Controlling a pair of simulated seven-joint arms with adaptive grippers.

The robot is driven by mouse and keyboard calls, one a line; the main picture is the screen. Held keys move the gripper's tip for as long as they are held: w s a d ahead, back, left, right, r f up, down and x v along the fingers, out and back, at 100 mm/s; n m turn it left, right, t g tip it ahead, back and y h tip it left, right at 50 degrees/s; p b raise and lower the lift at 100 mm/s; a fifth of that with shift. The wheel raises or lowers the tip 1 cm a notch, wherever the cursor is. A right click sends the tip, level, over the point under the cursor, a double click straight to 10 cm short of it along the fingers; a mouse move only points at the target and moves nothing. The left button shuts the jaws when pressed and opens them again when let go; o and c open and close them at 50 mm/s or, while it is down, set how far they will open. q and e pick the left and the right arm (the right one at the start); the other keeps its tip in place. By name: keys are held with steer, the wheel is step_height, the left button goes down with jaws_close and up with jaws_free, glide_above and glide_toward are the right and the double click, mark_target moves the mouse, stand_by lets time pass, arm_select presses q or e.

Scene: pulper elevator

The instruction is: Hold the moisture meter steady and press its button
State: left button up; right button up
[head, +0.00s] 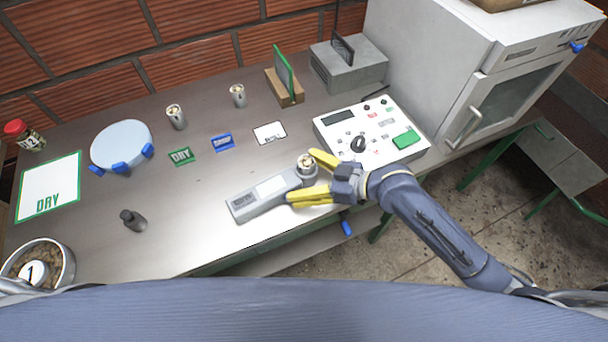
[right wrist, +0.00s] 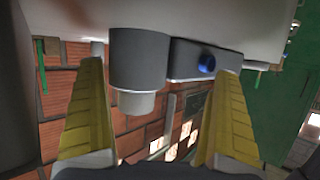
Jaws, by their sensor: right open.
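The moisture meter (head: 245,204) is a grey handheld device lying on the table near the front edge, with a pale panel on top and a round cup (head: 306,160) at its right end. My right gripper (head: 303,176) is open, its yellow fingers on either side of the meter's cup end. In the right wrist view the fingers (right wrist: 160,110) stand apart. A grey cylinder (right wrist: 140,60), which looks like the meter's cup end, and a blue round button (right wrist: 206,64) on a grey body show between them. I cannot tell whether a finger touches the meter. My left gripper is not in view.
A white control panel (head: 330,140) with a green pad stands just behind the right gripper. A white oven-like cabinet (head: 430,60) is at the back right.

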steer(key=shift+c, duration=0.2)
steer(key=c, duration=2.1)
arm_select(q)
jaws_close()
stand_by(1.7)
